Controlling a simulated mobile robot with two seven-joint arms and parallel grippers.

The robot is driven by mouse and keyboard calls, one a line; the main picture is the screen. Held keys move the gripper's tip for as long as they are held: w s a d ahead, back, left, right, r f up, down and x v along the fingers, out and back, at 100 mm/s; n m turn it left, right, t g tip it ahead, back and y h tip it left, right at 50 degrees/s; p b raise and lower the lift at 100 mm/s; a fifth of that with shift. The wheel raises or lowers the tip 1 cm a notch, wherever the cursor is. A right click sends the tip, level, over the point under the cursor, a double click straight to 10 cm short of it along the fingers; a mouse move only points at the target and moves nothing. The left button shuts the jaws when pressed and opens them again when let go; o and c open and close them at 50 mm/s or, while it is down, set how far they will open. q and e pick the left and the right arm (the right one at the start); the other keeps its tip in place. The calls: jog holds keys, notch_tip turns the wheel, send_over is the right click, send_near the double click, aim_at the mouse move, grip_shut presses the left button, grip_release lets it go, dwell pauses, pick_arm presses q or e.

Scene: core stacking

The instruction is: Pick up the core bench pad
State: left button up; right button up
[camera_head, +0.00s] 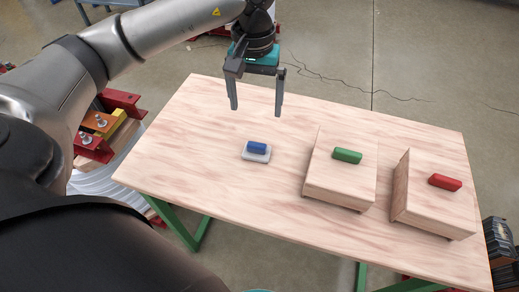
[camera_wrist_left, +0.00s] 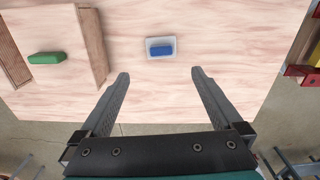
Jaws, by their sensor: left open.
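A blue block (camera_head: 257,147) lies on a small white pad or tray (camera_head: 257,156) on the wooden table. I cannot tell which thing is the core bench pad. In the left wrist view the blue block (camera_wrist_left: 160,51) sits inside the white rim (camera_wrist_left: 149,43), ahead of my fingers and between their lines. My left gripper (camera_head: 256,108) is open and empty, pointing down above the far part of the table. It also shows in the left wrist view (camera_wrist_left: 159,75) with fingers wide apart. My right gripper is not in view.
A green block (camera_head: 347,156) sits on a wooden riser (camera_head: 335,184) right of the pad. A red block (camera_head: 445,182) sits on another riser (camera_head: 432,212) farther right. The table's left part (camera_head: 185,140) is clear.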

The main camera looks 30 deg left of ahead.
pick_arm(q)
jog(key=b, duration=0.2)
send_over(257, 144)
jog(key=f, duration=0.6)
jog(key=shift+s+a+f, duration=0.1)
jog(key=shift+s+f, duration=0.05)
jog(key=shift+s, duration=0.2)
notch_tip(257, 144, down, 2)
jog(key=shift+f, duration=0.15)
jog(key=shift+w+f+b, duration=0.15)
jog(key=shift+f+b, duration=0.3)
jog(key=shift+f, duration=0.95)
jog(key=shift+w+f+b, duration=0.1)
jog(key=shift+f+b, duration=0.35)
jog(key=shift+f, duration=1.4)
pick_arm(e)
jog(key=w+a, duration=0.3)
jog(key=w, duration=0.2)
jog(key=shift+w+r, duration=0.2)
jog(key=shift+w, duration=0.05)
pick_arm(q)
jog(key=c, duration=1.1)
jog(key=shift+r, duration=0.15)
